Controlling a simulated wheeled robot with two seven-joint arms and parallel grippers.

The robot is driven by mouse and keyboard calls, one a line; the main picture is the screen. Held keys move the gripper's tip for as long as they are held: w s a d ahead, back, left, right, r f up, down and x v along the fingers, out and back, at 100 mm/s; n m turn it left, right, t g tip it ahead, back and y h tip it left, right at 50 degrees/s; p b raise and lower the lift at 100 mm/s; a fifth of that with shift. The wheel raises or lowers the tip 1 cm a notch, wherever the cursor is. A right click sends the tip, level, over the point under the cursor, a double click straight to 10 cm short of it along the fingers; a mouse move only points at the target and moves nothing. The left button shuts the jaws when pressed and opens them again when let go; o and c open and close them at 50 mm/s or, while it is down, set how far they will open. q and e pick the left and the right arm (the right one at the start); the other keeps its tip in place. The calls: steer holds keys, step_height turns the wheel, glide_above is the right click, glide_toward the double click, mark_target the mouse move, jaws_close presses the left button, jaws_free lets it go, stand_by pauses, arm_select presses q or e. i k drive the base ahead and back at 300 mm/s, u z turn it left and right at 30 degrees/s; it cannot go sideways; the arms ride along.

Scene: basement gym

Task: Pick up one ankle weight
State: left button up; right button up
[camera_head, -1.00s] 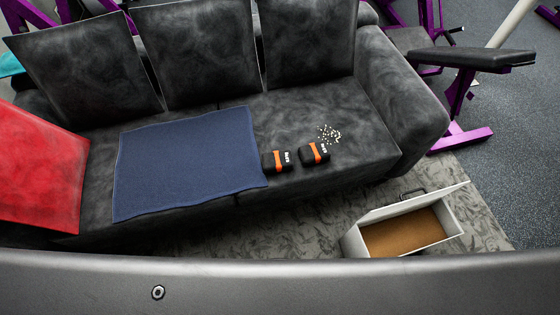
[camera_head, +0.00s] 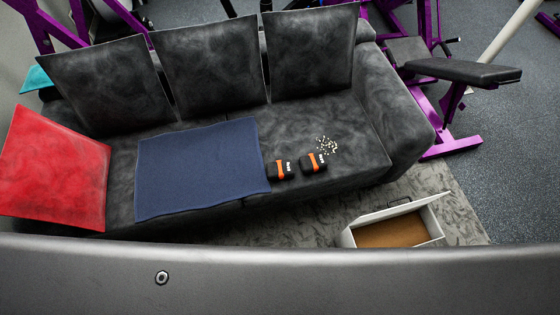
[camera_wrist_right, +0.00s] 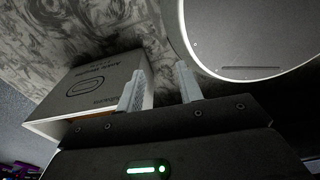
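Two black ankle weights with orange bands lie side by side on the sofa seat in the head view, near its front edge. The left ankle weight (camera_head: 280,169) is close to the right edge of the blue towel; the right ankle weight (camera_head: 313,162) sits just beside it, with a small gap. Neither weight shows in the right wrist view. My right gripper (camera_wrist_right: 160,84) is open, its two pale fingers apart with nothing between them; it is not in the head view. My left gripper is in neither view.
The dark sofa (camera_head: 356,150) holds a blue towel (camera_head: 200,168), a red cushion (camera_head: 55,170) and pale scattered bits (camera_head: 327,145). An open white box (camera_head: 430,222) stands on the patterned rug before it; a box (camera_wrist_right: 90,90) also shows left of my right fingers. Purple gym equipment (camera_head: 450,146) stands right.

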mark_target(278, 170)
steer(key=z, duration=3)
steer(key=k, duration=1.5)
steer(key=u, duration=1.15)
